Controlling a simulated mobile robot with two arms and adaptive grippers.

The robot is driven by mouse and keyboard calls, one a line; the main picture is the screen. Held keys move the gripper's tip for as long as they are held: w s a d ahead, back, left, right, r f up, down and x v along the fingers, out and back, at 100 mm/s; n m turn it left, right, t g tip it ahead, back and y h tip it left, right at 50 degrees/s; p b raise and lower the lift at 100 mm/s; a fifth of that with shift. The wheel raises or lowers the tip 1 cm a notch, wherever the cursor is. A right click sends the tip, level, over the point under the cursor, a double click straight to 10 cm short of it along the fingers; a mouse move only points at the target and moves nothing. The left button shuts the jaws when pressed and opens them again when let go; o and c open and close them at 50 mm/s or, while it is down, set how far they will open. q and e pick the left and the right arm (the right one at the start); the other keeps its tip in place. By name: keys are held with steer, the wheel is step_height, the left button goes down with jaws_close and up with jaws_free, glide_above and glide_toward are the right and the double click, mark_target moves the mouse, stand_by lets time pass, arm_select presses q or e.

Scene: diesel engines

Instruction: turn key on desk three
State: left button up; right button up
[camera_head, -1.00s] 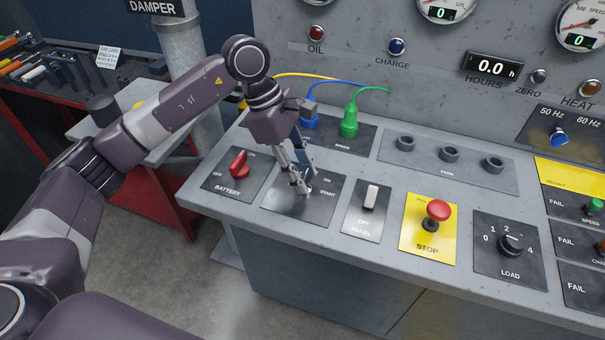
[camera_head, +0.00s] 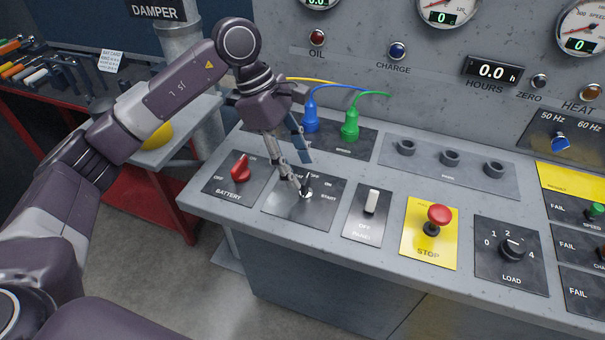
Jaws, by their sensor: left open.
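The key switch (camera_head: 306,192) sits on a dark plate (camera_head: 285,207) marked ON and START on the grey control desk (camera_head: 370,246). A small silver piece shows at the switch, partly hidden by the fingers. My left gripper (camera_head: 298,178) reaches down over this plate from the upper left. Its fingers are open, with the tips close to the switch. I cannot tell whether they touch it. My right gripper is not in view.
Left of the key plate is the red battery knob (camera_head: 240,168). To the right are a white panel switch (camera_head: 371,201), a red stop button (camera_head: 438,215) and a load knob (camera_head: 512,247). Blue (camera_head: 310,117) and green (camera_head: 350,125) plugs with cables stand behind the gripper.

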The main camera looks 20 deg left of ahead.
arm_select(q)
steer(key=v, duration=0.8)
steer(key=shift+a+r, duration=0.15)
steer(key=shift+r, duration=0.05)
